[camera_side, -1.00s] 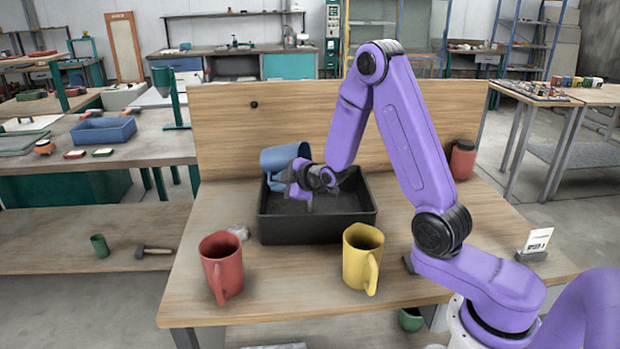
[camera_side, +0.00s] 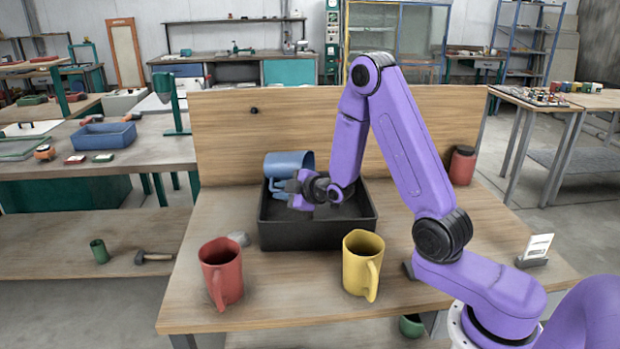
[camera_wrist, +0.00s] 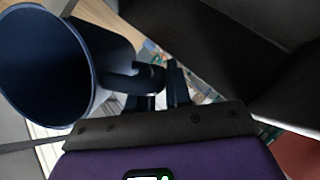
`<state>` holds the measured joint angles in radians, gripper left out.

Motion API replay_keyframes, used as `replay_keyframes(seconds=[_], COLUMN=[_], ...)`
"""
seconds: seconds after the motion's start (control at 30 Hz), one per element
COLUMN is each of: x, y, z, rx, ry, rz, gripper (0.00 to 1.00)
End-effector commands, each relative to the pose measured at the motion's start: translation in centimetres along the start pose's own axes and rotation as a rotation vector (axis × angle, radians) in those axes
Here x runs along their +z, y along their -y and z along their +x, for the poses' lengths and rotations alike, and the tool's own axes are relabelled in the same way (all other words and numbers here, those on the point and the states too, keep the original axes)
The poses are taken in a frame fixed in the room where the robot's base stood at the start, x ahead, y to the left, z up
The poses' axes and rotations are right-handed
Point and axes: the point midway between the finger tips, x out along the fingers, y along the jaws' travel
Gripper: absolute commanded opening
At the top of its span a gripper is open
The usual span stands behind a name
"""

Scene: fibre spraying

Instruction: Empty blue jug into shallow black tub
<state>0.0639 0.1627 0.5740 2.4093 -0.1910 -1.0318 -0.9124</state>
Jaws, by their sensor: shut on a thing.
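The blue jug (camera_side: 288,161) is tipped on its side above the back left part of the shallow black tub (camera_side: 318,236). Its mouth appears to face left in the side view. My gripper (camera_side: 291,187) is over the tub and shut on the jug's handle. In the wrist view the jug (camera_wrist: 112,58) shows its dark open mouth, and my gripper's fingers (camera_wrist: 165,88) are at the handle (camera_wrist: 130,80). I see no contents inside the jug, though its interior is dark. The tub's floor is partly hidden by my gripper and the front wall.
A red mug (camera_side: 221,272) and a yellow mug (camera_side: 362,264) stand in front of the tub. A small grey lump (camera_side: 239,239) lies left of it. A red canister (camera_side: 462,165) and a label stand (camera_side: 535,249) are to the right. A wooden panel (camera_side: 400,110) rises behind.

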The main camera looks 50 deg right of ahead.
Motion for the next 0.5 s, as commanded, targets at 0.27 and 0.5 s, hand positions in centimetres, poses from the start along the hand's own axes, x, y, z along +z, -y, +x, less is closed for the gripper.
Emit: replay_keyframes(seconds=[0.27, 0.5], x=[-0.09, -0.17], y=[-0.17, -0.27], z=[-0.04, -0.12], rx=[0.022, 0.039], ry=[-0.021, -0.038], rz=[0.005, 0.009], gripper=[0.0, 0.0])
